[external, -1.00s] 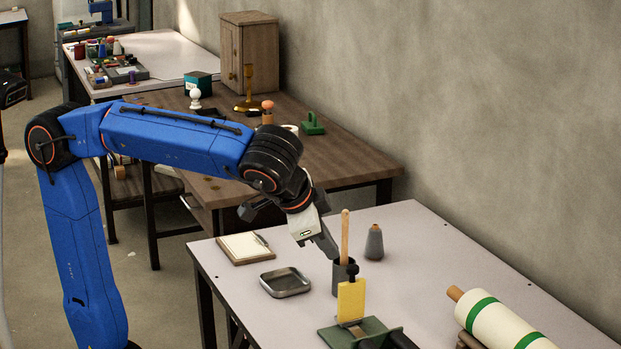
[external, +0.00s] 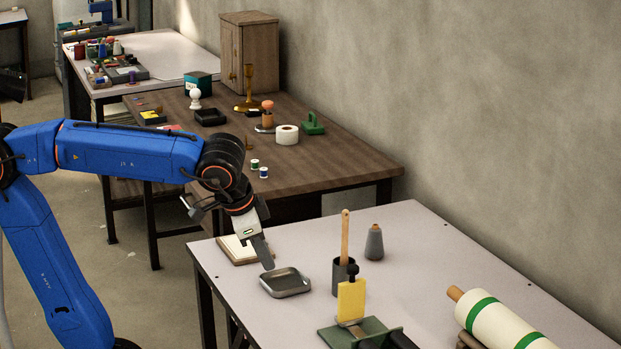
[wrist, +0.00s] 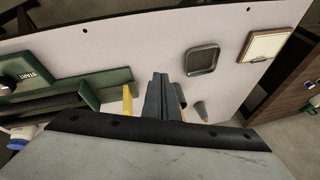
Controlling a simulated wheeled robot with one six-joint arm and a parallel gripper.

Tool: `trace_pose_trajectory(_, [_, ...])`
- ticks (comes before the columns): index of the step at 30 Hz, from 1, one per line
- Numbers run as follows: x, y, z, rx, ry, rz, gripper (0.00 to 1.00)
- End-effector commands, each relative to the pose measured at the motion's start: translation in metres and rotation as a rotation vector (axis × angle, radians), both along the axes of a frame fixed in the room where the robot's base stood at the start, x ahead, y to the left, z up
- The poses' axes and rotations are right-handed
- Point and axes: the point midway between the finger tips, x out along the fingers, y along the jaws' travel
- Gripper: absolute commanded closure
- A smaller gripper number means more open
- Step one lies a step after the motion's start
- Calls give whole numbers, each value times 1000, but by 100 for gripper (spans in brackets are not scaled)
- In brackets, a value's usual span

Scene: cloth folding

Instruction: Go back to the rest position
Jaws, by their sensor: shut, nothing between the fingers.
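My gripper (external: 267,262) is shut and empty. In the external view it hangs above the near white table (external: 225,290), just up and left of the shallow metal tray (external: 286,282) and in front of the notepad (external: 232,250), partly covering it. In the wrist view my closed fingers (wrist: 160,78) point over the table. The tray (wrist: 201,59) lies to their right there, and the notepad (wrist: 267,45) is farther right. No cloth can be made out.
A dark cup with a wooden handle (external: 345,238), a grey cone (external: 374,243), a yellow piece on a green fixture (external: 351,300) and a striped roll (external: 495,320) stand to the right. A wooden table (external: 340,165) with small items is behind.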

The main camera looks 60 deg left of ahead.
Motion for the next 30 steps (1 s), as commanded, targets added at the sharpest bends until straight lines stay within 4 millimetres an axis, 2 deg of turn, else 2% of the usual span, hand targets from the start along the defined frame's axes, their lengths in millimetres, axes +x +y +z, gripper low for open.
trace_pose_trajectory(1, [-10,15,-9,-18,3,19,100])
trace_pose_trajectory(3, [-22,30,-23,-43,10,37,100])
trace_pose_trajectory(12, [-78,76,-82,-150,2,122,100])
trace_pose_trajectory(18, [-108,92,-117,-209,-21,175,100])
trace_pose_trajectory(21, [-118,95,-129,-226,-31,192,100])
trace_pose_trajectory(30, [-124,97,-137,-240,-40,204,100])
